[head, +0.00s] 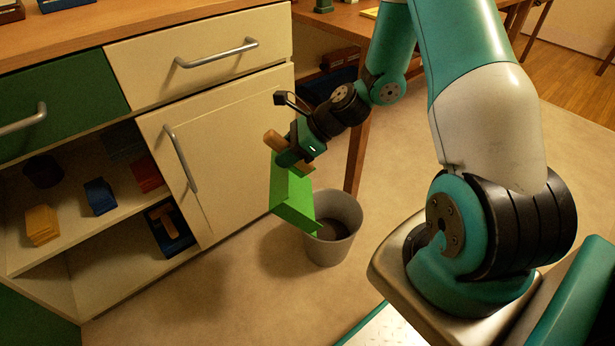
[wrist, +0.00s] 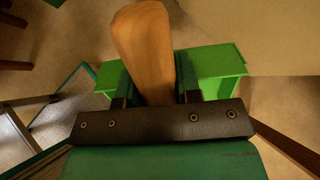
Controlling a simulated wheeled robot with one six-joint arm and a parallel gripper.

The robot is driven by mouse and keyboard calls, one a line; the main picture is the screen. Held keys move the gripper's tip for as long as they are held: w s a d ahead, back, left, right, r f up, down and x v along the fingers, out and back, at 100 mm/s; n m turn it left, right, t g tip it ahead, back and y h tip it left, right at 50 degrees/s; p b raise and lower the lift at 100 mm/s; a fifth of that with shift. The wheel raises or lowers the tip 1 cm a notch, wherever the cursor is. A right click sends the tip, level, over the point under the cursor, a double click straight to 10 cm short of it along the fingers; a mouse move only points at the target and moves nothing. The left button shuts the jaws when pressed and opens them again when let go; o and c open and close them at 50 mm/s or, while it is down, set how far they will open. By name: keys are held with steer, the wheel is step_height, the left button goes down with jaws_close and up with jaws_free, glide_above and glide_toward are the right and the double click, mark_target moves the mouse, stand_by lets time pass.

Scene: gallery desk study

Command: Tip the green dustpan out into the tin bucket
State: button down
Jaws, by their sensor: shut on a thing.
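The green dustpan (head: 294,199) hangs tilted, with its open end pointing down at the left rim of the tin bucket (head: 334,246). My gripper (head: 290,153) is shut on the dustpan's wooden handle (head: 274,140). In the wrist view the handle (wrist: 147,50) stands between the two fingers (wrist: 153,88), with the green pan (wrist: 217,72) behind it. The bucket stands upright on the floor, and dark matter shows inside it. The pan's inside is partly turned away, and I cannot tell whether anything lies in it.
A cream cabinet (head: 222,150) with a metal door handle stands close left of the dustpan. Its open shelves (head: 70,245) hold coloured blocks. A wooden desk leg (head: 357,155) rises behind the bucket. The floor in front of the bucket (head: 230,300) is clear.

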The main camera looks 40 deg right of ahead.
steer(key=d+f+n+g, duration=0.1)
steer(key=f+n, duration=0.1)
steer(key=d+f+n+g+y, duration=0.1)
steer(key=f+n+g, duration=0.1)
steer(key=d+f+n+g, duration=0.2)
steer(key=shift+w+f+n+y, duration=0.2)
steer(key=shift+f+n+y, duration=0.1)
steer(key=shift+f+n, duration=0.1)
steer(key=s+d+f+n+g+h, duration=0.1)
steer(key=s+d+f+n+g, duration=0.1)
steer(key=d+f+n+g, duration=0.4)
steer(key=s+a+f+t+h, duration=0.1)
steer(key=s+a+h, duration=0.1)
steer(key=s+a+f+t+h, duration=0.1)
steer(key=s+a+t+h, duration=0.1)
steer(key=a+h, duration=0.1)
steer(key=s+a+f+t+h+p, duration=0.1)
steer(key=s+a+h, duration=0.1)
steer(key=shift+s+a+f+n+t+h, duration=0.15)
steer(key=shift+a+n+t+h, duration=0.15)
steer(key=shift+a, duration=0.05)
steer(key=shift+s+a+f+t+h+b, duration=0.4)
steer(key=shift+a+f+t+h, duration=0.1)
steer(key=shift+a+f+h, duration=0.1)
